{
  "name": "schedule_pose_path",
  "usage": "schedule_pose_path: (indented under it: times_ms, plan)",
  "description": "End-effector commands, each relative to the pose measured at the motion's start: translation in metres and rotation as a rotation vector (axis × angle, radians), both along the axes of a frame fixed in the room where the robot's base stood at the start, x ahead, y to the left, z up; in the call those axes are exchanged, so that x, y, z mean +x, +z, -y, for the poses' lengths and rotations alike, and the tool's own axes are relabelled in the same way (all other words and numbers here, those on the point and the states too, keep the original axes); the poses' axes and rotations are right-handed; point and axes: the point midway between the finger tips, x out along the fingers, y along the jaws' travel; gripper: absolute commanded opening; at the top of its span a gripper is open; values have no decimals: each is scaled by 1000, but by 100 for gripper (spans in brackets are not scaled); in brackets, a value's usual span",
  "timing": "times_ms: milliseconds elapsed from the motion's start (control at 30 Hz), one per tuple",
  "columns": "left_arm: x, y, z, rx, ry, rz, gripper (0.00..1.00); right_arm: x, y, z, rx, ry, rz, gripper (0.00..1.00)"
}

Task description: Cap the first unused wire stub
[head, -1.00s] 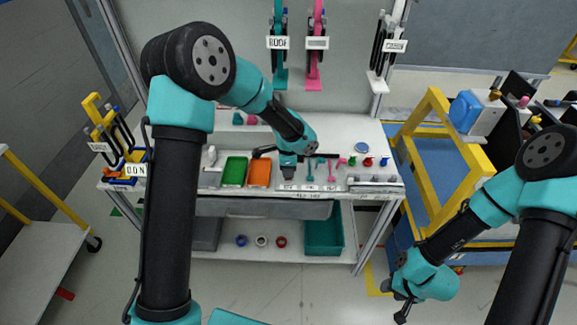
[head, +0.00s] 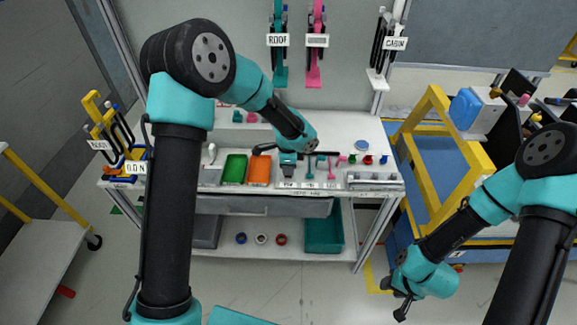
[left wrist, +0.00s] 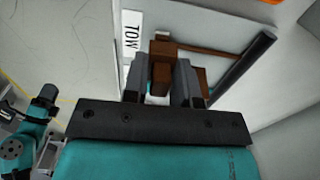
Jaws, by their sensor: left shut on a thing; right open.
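My left gripper (head: 288,172) is low over the front of the bench, beside the orange tray. In the left wrist view it is shut on a small brown block-shaped thing (left wrist: 161,66); I cannot tell what this is. Small green (head: 352,160), red (head: 368,161) and blue (head: 384,161) pieces, possibly caps, stand at the bench's right. Small coloured ends, possibly wire stubs, show on the dark module at the far right, one orange (head: 496,95) and one pink (head: 523,101). My right gripper (head: 402,308) is open and empty, low in front of the yellow cart.
A green tray (head: 235,169) and an orange tray (head: 259,170) sit on the bench (head: 350,133). Teal and pink tools lie right of my left gripper. A yellow-framed cart (head: 428,112) stands right of the bench. The floor between bench and right arm is clear.

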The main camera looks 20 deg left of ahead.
Motion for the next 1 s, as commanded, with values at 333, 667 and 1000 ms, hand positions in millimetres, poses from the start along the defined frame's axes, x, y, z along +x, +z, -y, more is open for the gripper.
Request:
schedule_pose_path:
  times_ms: [333,667,1000]
  plan:
    - [0,0,0,0,0,0,0,0,0,0,0,0,0,43]
    - [0,-4,0,0,0,0,0,0,0,0,0,0,0,43]
    - [0,-11,0,1,0,0,0,0,0,0,0,0,0,43]
